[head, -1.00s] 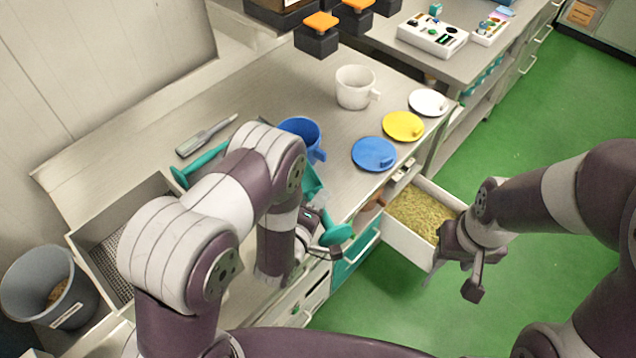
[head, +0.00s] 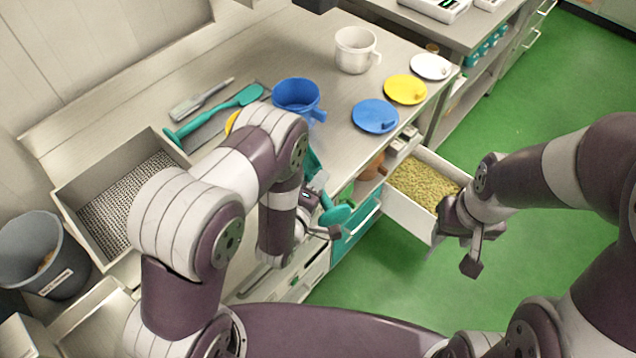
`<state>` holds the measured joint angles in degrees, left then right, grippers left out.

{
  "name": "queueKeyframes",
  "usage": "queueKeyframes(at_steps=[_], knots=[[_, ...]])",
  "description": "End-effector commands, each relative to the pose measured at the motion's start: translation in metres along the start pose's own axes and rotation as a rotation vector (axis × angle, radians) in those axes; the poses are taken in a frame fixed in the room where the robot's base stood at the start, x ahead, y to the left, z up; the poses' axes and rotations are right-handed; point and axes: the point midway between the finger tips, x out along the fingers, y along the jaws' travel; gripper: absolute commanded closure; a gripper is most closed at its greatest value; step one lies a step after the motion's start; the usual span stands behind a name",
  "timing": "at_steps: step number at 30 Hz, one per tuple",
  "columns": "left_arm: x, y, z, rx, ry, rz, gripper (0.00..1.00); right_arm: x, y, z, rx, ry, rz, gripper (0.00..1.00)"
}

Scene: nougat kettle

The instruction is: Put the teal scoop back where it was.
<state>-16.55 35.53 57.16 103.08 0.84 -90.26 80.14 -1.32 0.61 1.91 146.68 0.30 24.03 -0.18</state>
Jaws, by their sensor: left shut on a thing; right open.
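My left gripper (head: 312,200) is shut on the teal scoop, and my forearm hides part of both. The scoop's round end (head: 335,216) shows just right of the gripper, in front of the counter's front edge near the teal drawer front. A teal strip (head: 312,162) above the gripper looks like its handle. A second long teal utensil (head: 213,116) with a rounded end lies on the counter, left of the blue mug, along a dark grey flat patch (head: 205,136). My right gripper (head: 474,245) is open and empty beside the open drawer.
The open white drawer (head: 408,222) holds yellow-green grains. A blue mug (head: 297,97), white mug (head: 354,50) and blue, yellow and white lids (head: 375,116) stand on the counter. A mesh-bottomed box (head: 88,192) and grey bin (head: 45,255) are at left. A grey spatula (head: 200,100) lies behind.

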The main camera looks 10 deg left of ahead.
Motion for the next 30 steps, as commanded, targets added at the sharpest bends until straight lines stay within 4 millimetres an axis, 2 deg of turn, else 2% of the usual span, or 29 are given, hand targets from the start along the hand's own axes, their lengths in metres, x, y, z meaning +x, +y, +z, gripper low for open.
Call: queueKeyframes(at_steps=[22, 23, 25, 30], knots=[[0.003, -0.012, 0.002, 0.000, 0.000, 0.000, 1.00, 0.011, 0.000, 0.001, 0.000, 0.000, 0.000, 0.57], [0.003, -0.011, 0.002, 0.000, 0.000, 0.000, 0.63, 0.010, 0.000, 0.001, 0.000, 0.000, 0.000, 0.57], [0.003, -0.011, 0.002, 0.000, 0.000, -0.001, 0.41, 0.010, 0.000, 0.001, 0.000, 0.000, 0.000, 0.57], [0.002, -0.013, 0.002, 0.000, -0.001, -0.007, 0.40, 0.010, 0.000, 0.001, 0.000, 0.000, 0.000, 0.57]])
